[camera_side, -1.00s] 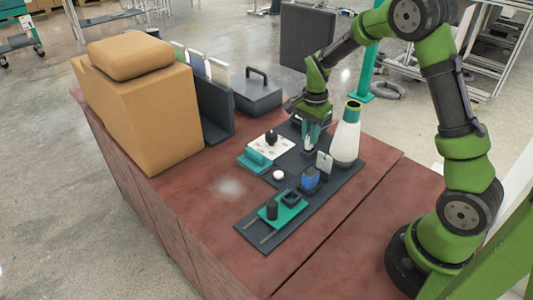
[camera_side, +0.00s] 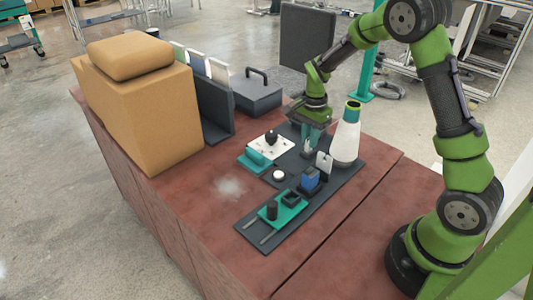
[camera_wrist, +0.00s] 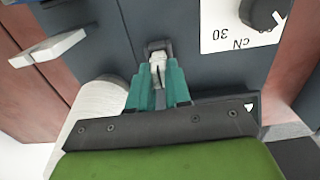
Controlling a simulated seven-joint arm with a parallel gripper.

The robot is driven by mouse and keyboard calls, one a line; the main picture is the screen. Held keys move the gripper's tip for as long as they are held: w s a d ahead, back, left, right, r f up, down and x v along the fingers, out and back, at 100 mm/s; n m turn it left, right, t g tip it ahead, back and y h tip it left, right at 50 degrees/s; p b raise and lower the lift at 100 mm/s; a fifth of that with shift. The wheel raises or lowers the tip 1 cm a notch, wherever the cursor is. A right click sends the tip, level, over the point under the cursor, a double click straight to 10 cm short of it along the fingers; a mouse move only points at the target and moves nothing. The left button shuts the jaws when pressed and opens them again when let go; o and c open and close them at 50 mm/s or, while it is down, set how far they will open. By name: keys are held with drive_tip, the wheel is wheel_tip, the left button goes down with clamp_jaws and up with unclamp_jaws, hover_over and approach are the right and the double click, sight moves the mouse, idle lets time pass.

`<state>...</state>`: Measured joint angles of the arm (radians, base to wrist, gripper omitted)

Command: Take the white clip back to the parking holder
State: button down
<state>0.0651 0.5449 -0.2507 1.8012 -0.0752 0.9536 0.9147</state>
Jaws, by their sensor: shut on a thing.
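My gripper (camera_side: 309,146) is low over the dark mat (camera_side: 262,238), between the white card plate and the white bottle-shaped cone. Its teal fingers also show in the wrist view (camera_wrist: 158,88), shut on a small white clip (camera_wrist: 157,60). In the side view the clip is a pale spot at the fingertips, mostly hidden. A small dark square piece (camera_wrist: 157,46) sits right at the clip's far end, over the mat. It may be the parking holder; I cannot tell whether the clip touches it or is seated in it.
A white cone with a green top (camera_side: 346,138) stands close right of my gripper. An upright white plate (camera_side: 324,163) and a blue block (camera_side: 310,180) stand in front. A white card with a dark knob (camera_side: 270,145) lies left. A tan box (camera_side: 145,115) stands far left.

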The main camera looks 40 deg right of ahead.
drive_tip(key=shift+f, duration=0.2)
drive_tip(key=c, duration=0.8)
unclamp_jaws()
drive_tip(key=shift+o, duration=0.2)
drive_tip(key=shift+r, duration=3.5)
drive_tip(key=shift+r, duration=0.1)
